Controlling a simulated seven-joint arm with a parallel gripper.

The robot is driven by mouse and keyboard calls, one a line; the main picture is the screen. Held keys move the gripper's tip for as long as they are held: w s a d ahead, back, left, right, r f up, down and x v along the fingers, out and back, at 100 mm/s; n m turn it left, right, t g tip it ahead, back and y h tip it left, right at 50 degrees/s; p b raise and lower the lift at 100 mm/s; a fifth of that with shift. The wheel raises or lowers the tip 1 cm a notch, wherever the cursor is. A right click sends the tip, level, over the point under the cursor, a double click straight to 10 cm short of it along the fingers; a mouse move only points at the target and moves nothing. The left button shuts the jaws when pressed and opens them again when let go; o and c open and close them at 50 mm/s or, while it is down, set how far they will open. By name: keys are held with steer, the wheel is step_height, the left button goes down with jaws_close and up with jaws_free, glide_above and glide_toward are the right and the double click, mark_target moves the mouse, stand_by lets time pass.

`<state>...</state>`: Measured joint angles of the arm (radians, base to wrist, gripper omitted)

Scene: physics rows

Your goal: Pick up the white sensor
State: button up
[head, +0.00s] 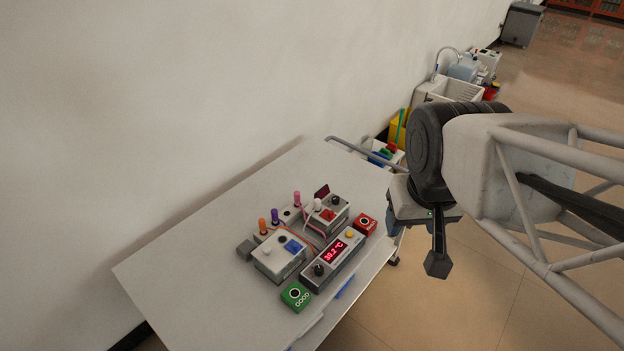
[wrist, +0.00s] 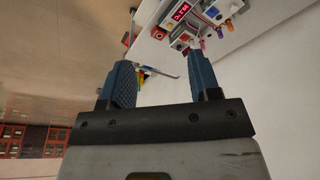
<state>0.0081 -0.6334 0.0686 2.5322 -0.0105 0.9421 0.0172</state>
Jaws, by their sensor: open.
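A small white-topped sensor (head: 317,204) stands upright in the group of devices on the cart, just right of a pink-topped one (head: 297,198). A purple-topped one (head: 275,216) and an orange-topped one (head: 262,225) stand to the left. A white knob (head: 267,250) also sits on the white box, so which is the white sensor is not fully certain. My gripper (head: 437,258) is off the cart's right side, apart from the devices. In the wrist view my gripper (wrist: 162,82) shows two blue fingers spread wide with nothing between them.
A meter with a red display (head: 335,252) lies between a green box (head: 296,295) and a red box (head: 366,224). Thin cables run among the devices. The cart top (head: 190,262) is bare at left. A rail (head: 365,152) edges its far end, beside the wall.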

steer(key=shift+c, duration=0.5)
steer(key=c, duration=0.4)
steer(key=shift+w, duration=0.1)
